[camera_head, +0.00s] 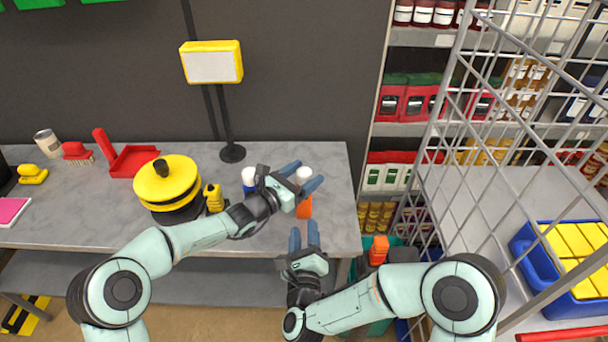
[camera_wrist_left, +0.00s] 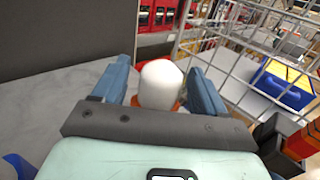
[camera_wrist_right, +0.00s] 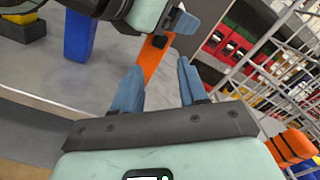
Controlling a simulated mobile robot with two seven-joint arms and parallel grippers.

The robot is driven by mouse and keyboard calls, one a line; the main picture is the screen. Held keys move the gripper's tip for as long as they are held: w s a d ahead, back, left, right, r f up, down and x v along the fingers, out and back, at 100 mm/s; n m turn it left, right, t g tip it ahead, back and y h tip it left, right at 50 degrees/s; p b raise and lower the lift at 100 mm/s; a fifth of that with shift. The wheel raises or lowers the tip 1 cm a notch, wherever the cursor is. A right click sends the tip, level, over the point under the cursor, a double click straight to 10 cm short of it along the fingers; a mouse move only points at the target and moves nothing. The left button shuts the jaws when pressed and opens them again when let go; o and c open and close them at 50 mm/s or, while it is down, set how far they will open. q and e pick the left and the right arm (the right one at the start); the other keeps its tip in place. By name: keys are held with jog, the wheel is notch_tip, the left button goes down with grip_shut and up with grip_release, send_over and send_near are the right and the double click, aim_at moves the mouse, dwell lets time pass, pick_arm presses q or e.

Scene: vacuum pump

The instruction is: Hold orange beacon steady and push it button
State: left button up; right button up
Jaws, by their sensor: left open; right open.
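The orange beacon (camera_head: 304,208) with a white top (camera_head: 304,174) stands near the right end of the grey workbench. My left gripper (camera_head: 302,177) is open at the beacon's top. In the left wrist view the white top (camera_wrist_left: 160,84) shows between the open fingers, and I cannot tell whether they touch it. My right gripper (camera_head: 304,236) is open and empty, just in front of the beacon and apart from it.
A blue beacon (camera_head: 249,177) with a white top stands left of the orange one, partly behind my left arm. A yellow-black round device (camera_head: 168,184), a yellow bottle (camera_head: 214,198) and a red dustpan (camera_head: 133,160) lie farther left. A wire cage (camera_head: 440,130) stands right of the workbench (camera_head: 335,205).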

pick_arm(q)
jog(key=c, duration=1.2)
pick_arm(e)
grip_shut()
jog(key=shift+r, duration=0.1)
dwell(0.8)
